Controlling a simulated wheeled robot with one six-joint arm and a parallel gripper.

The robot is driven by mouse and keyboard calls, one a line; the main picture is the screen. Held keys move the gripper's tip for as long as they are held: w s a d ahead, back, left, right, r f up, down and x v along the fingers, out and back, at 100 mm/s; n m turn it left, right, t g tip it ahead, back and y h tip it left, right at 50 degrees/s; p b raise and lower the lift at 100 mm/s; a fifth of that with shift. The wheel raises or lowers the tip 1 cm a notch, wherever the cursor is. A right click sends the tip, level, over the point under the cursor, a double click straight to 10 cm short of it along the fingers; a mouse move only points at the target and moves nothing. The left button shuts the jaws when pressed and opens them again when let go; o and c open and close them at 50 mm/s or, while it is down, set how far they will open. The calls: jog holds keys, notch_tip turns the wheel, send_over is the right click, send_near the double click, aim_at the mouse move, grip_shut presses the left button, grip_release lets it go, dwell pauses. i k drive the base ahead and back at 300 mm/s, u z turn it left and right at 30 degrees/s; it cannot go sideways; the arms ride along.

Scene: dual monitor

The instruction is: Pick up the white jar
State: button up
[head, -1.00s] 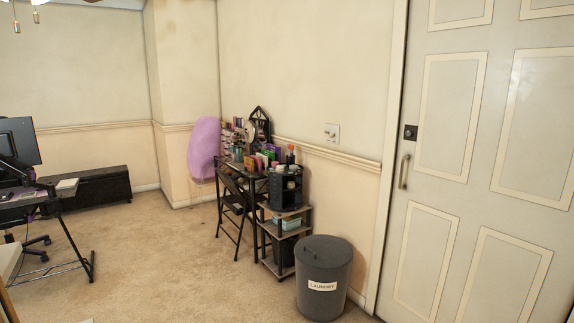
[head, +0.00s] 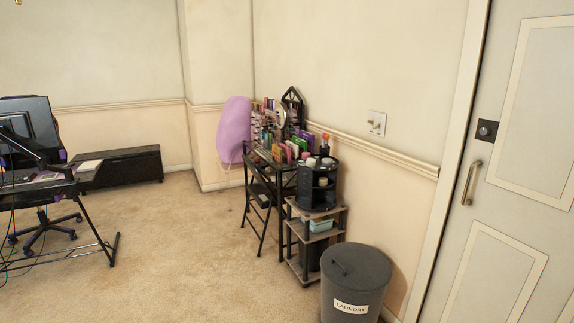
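Small pale jars, too small to tell apart well, sit on the black round organizer (head: 317,196). One whitish jar (head: 311,162) and another pale-topped jar (head: 327,162) are on its top. A further pale jar (head: 323,181) is on a shelf inside it. I cannot tell which one is the white jar. The organizer stands on a small grey shelf rack (head: 316,234) against the right wall. My gripper is not in view.
A grey laundry bin (head: 356,285) stands in front of the rack, near the door (head: 510,190). A black vanity table (head: 262,172) crowded with items is just behind the rack. A desk with a monitor (head: 28,130) is at left. Open carpet (head: 190,260) lies between.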

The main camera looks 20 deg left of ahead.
aim_at(310, 163)
jog(key=u, duration=1.35)
jog(key=i, duration=3.7)
jog(key=z, duration=2.75)
